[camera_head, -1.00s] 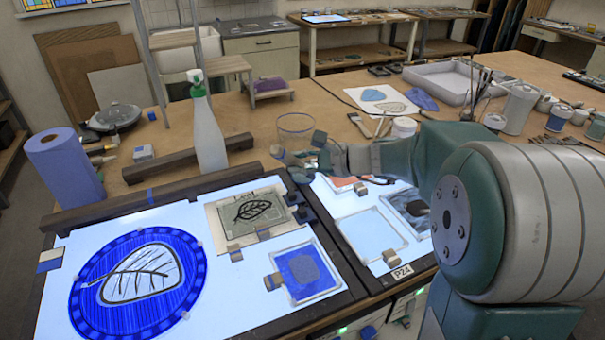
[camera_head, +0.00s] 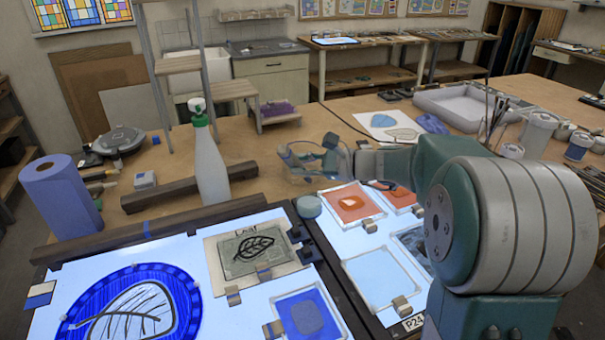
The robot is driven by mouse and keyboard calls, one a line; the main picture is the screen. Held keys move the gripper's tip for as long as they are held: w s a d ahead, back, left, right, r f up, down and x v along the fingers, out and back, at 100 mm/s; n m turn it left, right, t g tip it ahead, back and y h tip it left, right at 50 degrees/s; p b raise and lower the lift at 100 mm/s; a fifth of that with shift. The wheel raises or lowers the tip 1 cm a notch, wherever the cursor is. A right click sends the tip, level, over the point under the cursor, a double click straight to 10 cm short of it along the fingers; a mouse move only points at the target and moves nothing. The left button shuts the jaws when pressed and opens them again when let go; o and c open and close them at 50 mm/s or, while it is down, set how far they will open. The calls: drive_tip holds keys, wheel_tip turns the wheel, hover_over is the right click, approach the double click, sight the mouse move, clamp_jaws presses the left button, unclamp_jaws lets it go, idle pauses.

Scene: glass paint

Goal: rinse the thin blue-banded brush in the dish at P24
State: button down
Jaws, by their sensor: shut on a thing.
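My gripper (camera_head: 312,160) is left of the middle of the head view, above the back edge of the light panels, with its fingers pointing left. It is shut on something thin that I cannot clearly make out. The blue band of the brush is not clear to me in this view. The label P24 (camera_head: 413,322) is on the front edge of the right light panel. Behind it lies a square, pale blue dish (camera_head: 350,268) with a clear rim and a small clip block at its front right. The gripper is well behind this dish and apart from it.
Orange dishes (camera_head: 344,216) and a round blue-grey pad (camera_head: 309,206) lie near the gripper. Brushes (camera_head: 492,120) stand at the back right.

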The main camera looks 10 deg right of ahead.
wheel_tip(320, 180, down, 8)
drive_tip(key=w, duration=0.1)
drive_tip(key=shift+d, duration=0.4)
drive_tip(key=shift+r, duration=0.1)
drive_tip(key=shift+d, duration=0.1)
idle(0.5)
drive_tip(key=shift+w, duration=0.1)
drive_tip(key=shift+w+a, duration=0.2)
drive_tip(key=shift+a, duration=0.05)
idle(1.1)
